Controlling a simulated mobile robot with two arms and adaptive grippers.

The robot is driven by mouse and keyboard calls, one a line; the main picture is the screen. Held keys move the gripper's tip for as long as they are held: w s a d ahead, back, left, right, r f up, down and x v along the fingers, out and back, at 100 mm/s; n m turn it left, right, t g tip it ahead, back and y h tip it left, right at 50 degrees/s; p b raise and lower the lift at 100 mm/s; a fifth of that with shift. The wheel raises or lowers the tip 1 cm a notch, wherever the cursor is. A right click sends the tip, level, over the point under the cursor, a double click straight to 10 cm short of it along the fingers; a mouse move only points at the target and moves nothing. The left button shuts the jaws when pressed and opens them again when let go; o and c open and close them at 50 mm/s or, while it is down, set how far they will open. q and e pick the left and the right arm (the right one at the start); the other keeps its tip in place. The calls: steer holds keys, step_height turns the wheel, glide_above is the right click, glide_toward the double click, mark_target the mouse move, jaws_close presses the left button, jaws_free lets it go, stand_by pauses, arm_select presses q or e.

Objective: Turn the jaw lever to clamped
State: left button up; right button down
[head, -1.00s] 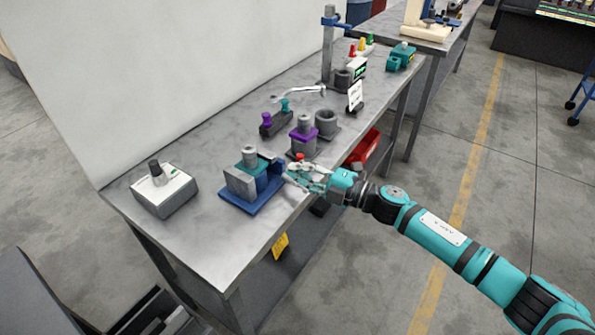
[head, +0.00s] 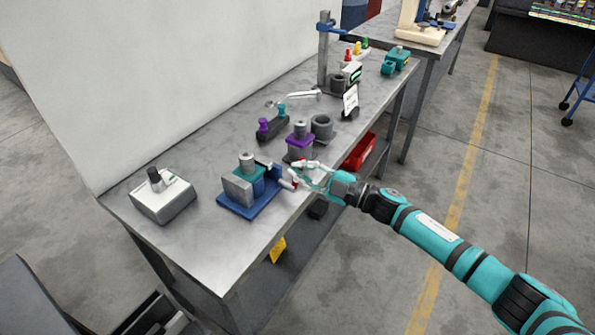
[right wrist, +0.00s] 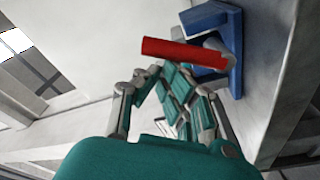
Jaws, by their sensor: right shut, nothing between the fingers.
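The jaw lever has a red handle (head: 287,183) at the right end of the blue vise (head: 245,207), near the front edge of the bench. In the right wrist view the red handle (right wrist: 185,54) lies nearly level across the picture, on a grey pivot against the blue vise (right wrist: 212,22). A grey jaw block (head: 237,188) and a teal part with a grey cylinder sit on the vise. My right gripper (head: 299,172) is beside the handle, shut with nothing held; its fingers (right wrist: 165,82) show just below the handle. Contact is unclear. My left gripper is out of view.
A grey box with a black knob (head: 163,196) stands left of the vise. A purple-collared block (head: 300,146), a grey ring (head: 321,126) and a small sign (head: 350,102) stand further back. A red bin (head: 360,151) is below the bench top.

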steer(key=m, duration=0.1)
steer(key=w+d+m, duration=0.1)
steer(key=m, duration=0.1)
steer(key=shift+w+f, duration=0.2)
steer(key=m, duration=0.1)
steer(key=w+d+m+t, duration=0.1)
steer(key=m, duration=0.1)
steer(key=shift+f, duration=0.4)
steer(key=m, duration=0.2)
steer(key=w+f+m, duration=0.1)
steer(key=shift+d+f+t+b, duration=0.1)
steer(key=shift+d+t+b, duration=0.15)
steer(key=shift+t+b, duration=0.05)
steer(key=shift+w+d+f, duration=0.1)
steer(key=shift+f, duration=0.2)
